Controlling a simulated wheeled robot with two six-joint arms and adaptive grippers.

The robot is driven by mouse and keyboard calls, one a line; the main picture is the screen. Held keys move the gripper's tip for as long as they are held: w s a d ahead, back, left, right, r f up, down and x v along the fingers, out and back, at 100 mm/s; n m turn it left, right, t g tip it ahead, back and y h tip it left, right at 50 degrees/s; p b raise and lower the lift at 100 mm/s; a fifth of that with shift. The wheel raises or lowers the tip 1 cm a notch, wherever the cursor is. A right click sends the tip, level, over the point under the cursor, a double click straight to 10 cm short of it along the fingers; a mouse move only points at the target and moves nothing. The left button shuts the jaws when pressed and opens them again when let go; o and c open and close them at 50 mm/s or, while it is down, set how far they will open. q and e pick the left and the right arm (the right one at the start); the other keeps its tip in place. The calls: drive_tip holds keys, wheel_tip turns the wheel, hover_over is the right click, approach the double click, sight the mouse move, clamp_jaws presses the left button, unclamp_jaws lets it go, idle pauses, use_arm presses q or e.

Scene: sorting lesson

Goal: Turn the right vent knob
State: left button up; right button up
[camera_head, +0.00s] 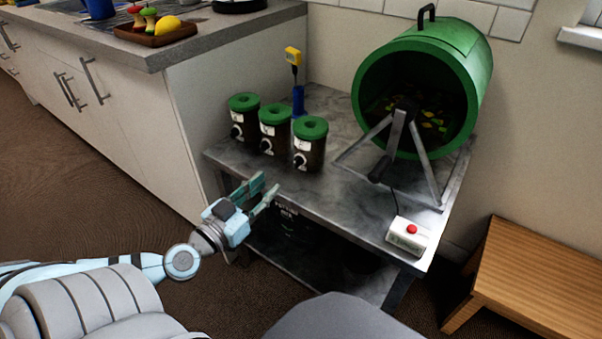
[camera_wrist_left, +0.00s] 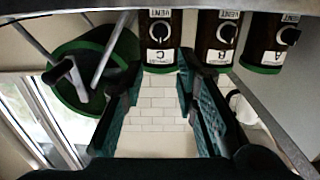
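Three dark canisters with green lids stand in a row on the metal table. The right canister (camera_head: 309,148) has a vent knob (camera_head: 299,160) low on its front. In the left wrist view, which looks upside down, the canister marked C (camera_wrist_left: 157,52) shows its round knob (camera_wrist_left: 160,31) beyond my fingertips. My left gripper (camera_head: 269,183) is open and empty, in front of the table edge, below and left of the right knob and apart from it. It also shows in the wrist view (camera_wrist_left: 158,85). My right gripper is not in view.
The middle canister (camera_head: 274,130) and left canister (camera_head: 243,117) stand close beside the right one. A blue holder with a yellow-headed tool (camera_head: 293,56) is behind them. A green drum (camera_head: 476,70) on a stand and a white box with a red button (camera_head: 408,236) are to the right.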

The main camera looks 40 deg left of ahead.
sight(295, 161)
use_arm(q)
drive_tip(key=w+b, duration=0.1)
drive_tip(key=w, duration=0.4)
drive_tip(key=shift+w+a, duration=0.15)
drive_tip(key=shift+w, duration=0.1)
drive_tip(key=shift+w+r, duration=0.1)
drive_tip(key=shift+w, duration=1)
drive_tip(key=shift+w+p, duration=0.75)
drive_tip(key=shift+w, duration=0.55)
clamp_jaws()
